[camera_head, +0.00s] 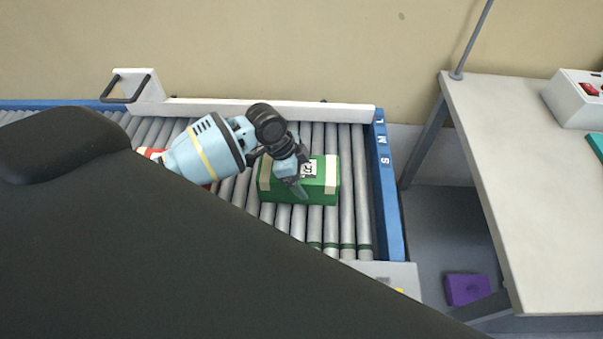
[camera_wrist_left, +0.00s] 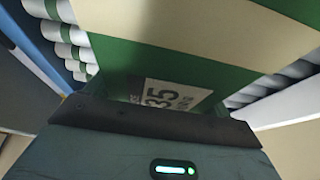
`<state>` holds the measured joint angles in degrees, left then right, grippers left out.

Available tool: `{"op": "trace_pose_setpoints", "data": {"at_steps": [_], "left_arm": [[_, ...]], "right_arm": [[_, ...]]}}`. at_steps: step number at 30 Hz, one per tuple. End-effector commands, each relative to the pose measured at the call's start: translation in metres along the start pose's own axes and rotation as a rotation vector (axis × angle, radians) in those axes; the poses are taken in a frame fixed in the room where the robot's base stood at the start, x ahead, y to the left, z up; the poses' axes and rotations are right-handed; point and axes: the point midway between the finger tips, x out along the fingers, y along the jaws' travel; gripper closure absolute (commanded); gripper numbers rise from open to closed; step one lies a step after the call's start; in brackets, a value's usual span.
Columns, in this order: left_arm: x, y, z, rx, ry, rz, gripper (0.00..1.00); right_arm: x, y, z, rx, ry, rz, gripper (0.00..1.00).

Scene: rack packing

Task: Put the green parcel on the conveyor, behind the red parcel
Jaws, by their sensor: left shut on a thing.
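The green parcel (camera_head: 325,190) with pale tape bands and a white label sits on or just above the conveyor rollers (camera_head: 347,215) near the conveyor's right end. My left gripper (camera_head: 297,183) is shut on it from above. In the left wrist view the green parcel (camera_wrist_left: 160,68) fills the middle, with its label close to the gripper's dark edge. A small piece of a red parcel (camera_head: 150,153) shows to the left, mostly hidden behind my left arm. My right gripper is not in view.
A blue end rail (camera_head: 386,190) with letters closes the conveyor's right end, and a white guide (camera_head: 270,109) runs along its back. A pale table (camera_head: 520,180) stands to the right. A purple item (camera_head: 466,289) lies low between them.

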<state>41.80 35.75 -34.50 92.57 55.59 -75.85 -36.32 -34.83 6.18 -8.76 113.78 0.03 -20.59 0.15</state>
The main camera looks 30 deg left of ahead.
Motion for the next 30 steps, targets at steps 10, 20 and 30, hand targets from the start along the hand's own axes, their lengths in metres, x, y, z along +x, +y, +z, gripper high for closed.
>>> {"op": "trace_pose_setpoints", "data": {"at_steps": [10, 20, 30], "left_arm": [[0.002, 0.000, 0.001, 0.000, 0.000, 0.000, 0.00], [-0.015, -0.001, 0.000, 0.000, 0.001, -0.004, 0.00], [-0.081, -0.001, -0.001, 0.002, 0.001, -0.006, 0.00]], "right_arm": [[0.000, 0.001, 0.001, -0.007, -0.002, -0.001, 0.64], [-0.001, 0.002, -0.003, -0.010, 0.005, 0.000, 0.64], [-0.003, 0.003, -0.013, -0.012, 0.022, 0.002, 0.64]]}}
